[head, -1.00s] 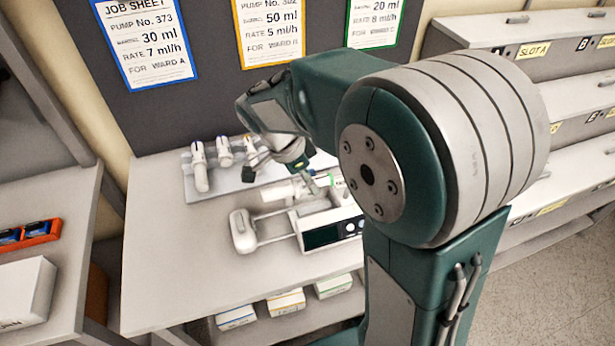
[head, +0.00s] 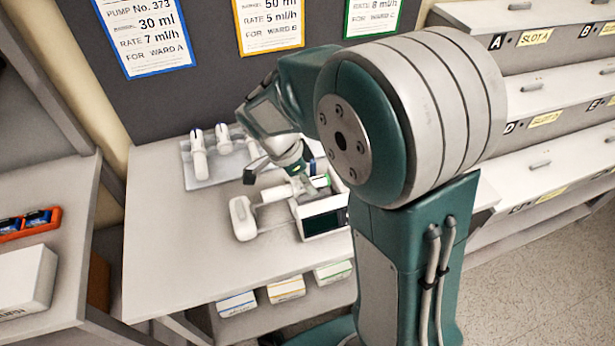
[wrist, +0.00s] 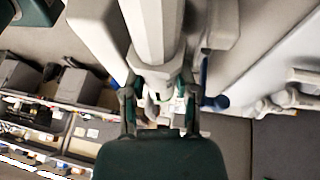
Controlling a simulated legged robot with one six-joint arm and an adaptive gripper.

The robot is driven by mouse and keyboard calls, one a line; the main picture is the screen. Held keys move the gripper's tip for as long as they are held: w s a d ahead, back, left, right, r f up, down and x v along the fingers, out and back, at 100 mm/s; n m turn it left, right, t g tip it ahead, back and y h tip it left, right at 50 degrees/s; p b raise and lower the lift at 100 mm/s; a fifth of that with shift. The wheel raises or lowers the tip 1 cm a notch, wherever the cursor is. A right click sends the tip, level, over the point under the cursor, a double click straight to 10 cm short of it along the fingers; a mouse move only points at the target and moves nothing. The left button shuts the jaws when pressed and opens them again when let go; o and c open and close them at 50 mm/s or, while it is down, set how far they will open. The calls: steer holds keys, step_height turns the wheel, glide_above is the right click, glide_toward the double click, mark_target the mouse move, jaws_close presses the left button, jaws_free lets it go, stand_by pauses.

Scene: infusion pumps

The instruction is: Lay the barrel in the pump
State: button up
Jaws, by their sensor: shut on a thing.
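The pump (head: 324,226) lies on the table, with a dark screen on its near face and a pale pusher block (head: 242,218) on a rod at its left. A white barrel (head: 281,192) with a green band at its right end is over the pump, lying roughly along it. My gripper (head: 298,177) is shut on this barrel, partly hidden behind my arm in the head view. In the wrist view my gripper's fingers (wrist: 160,112) close on either side of the pale barrel (wrist: 153,62). I cannot tell whether the barrel touches the pump's cradle.
A grey tray (head: 206,181) with more barrels stands behind the pump. Job sheets hang on the dark board (head: 212,97). Small boxes (head: 286,288) sit on the shelf below. A slotted rack (head: 540,95) stands at right. The table's front left is clear.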

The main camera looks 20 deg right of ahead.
mark_target(308, 200)
steer(key=shift+a+f, duration=0.1)
steer(key=shift+f, duration=1.65)
steer(key=shift+f, duration=0.15)
stand_by(0.7)
steer(key=o, duration=0.6)
steer(key=shift+r, duration=0.25)
steer(key=shift+r, duration=1.7)
steer(key=o, duration=0.5)
